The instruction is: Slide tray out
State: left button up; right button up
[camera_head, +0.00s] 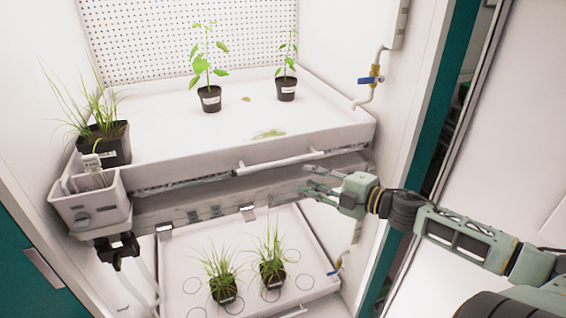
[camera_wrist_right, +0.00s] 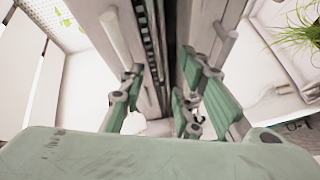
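The upper white tray (camera_head: 170,125) sits on its shelf in the chamber and holds potted plants. A white bar handle (camera_head: 280,160) runs along its front edge. My right gripper (camera_head: 318,182) is just below and right of the handle, in front of the grey shelf front (camera_head: 235,192). In the right wrist view its fingers (camera_wrist_right: 175,100) are spread, with a dark slotted rail (camera_wrist_right: 155,45) seen between them. A pale bar, apparently the handle (camera_wrist_right: 115,38), lies at the left finger; whether they touch cannot be told. My left gripper is not in view.
Two leafy seedlings (camera_head: 207,75) and a grassy pot (camera_head: 103,142) stand on the upper tray. A white box (camera_head: 90,208) hangs at its left corner. Below is a lower tray (camera_head: 185,285) with two grass pots. A blue-handled valve (camera_head: 370,78) is on the right wall.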

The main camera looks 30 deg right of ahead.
aim_at(283, 163)
jog(key=shift+w+a+r+n+g+y+b, duration=0.1)
jog(key=shift+w+a+r+n+g+y, duration=0.25)
jog(key=shift+r+n+y, duration=0.3)
jog(key=shift+w+a+r+n+g+y+b, duration=0.1)
jog(key=shift+w+a+r+n+g+y, duration=0.25)
jog(key=shift+r+n, duration=0.45)
jog(key=shift+w+a+r+n+g+y+b, duration=0.1)
jog(key=shift+w+a+r+n+g+y, duration=0.1)
jog(key=shift+w+a+r+n+y, duration=0.35)
jog(key=shift+p+x, duration=0.3)
jog(key=shift+x, duration=0.85)
jog(key=shift+w+a+p, duration=0.25)
jog(key=shift+w+p, duration=0.1)
jog(key=shift+w, duration=0.25)
jog(key=shift+w+a+f, duration=0.2)
jog(key=shift+w+a, duration=0.25)
jog(key=shift+w, duration=0.05)
jog(key=shift+c, duration=0.2)
grip_shut()
jog(key=shift+r, duration=0.1)
jog(key=shift+w+d+r, duration=0.1)
